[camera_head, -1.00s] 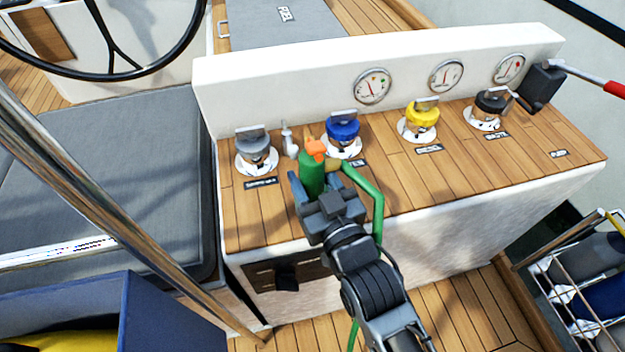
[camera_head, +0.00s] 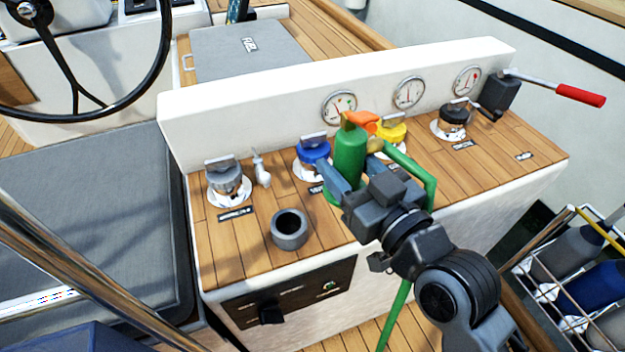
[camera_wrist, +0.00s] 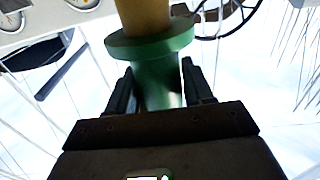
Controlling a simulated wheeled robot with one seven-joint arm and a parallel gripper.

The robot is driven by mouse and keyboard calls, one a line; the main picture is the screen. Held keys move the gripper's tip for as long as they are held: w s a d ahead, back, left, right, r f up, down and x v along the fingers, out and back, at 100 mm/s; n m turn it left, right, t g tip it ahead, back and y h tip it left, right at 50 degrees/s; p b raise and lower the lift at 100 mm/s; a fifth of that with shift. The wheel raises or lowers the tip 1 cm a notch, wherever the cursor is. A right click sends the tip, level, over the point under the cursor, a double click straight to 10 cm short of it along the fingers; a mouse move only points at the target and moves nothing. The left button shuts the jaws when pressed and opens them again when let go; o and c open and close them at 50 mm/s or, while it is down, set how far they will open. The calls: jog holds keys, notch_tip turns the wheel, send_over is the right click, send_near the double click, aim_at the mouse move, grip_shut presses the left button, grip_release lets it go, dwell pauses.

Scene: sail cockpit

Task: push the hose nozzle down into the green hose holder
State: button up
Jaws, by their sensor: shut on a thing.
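The hose nozzle (camera_head: 350,155) is a green cylinder with an orange lever on top and a brass fitting where the green hose (camera_head: 425,175) joins. My gripper (camera_head: 345,182) is shut on its body and holds it roughly upright over the wooden console top, right of the grey cup. In the wrist view the nozzle (camera_wrist: 155,75) sits between the fingers (camera_wrist: 153,92). A bit of green (camera_head: 329,194) shows low behind the left finger; I cannot tell whether it is the green holder or the nozzle's foot. Any opening under the nozzle is hidden.
An open grey cup (camera_head: 289,230) stands on the console. Along the back are a grey cap (camera_head: 228,182), a blue cap (camera_head: 313,150), a yellow cap (camera_head: 390,132), a black cap (camera_head: 453,115) and a red-handled lever (camera_head: 580,95). The console's front edge lies below.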

aim_at(367, 148)
jog(key=shift+s+d+r, duration=0.1)
jog(key=shift+d+r, duration=0.5)
jog(key=shift+d, duration=0.25)
jog(key=shift+d+r, duration=0.15)
jog(key=shift+r, duration=0.1)
jog(key=shift+d+r+p, duration=0.1)
jog(key=shift+r+p, duration=0.95)
jog(key=shift+r, duration=0.35)
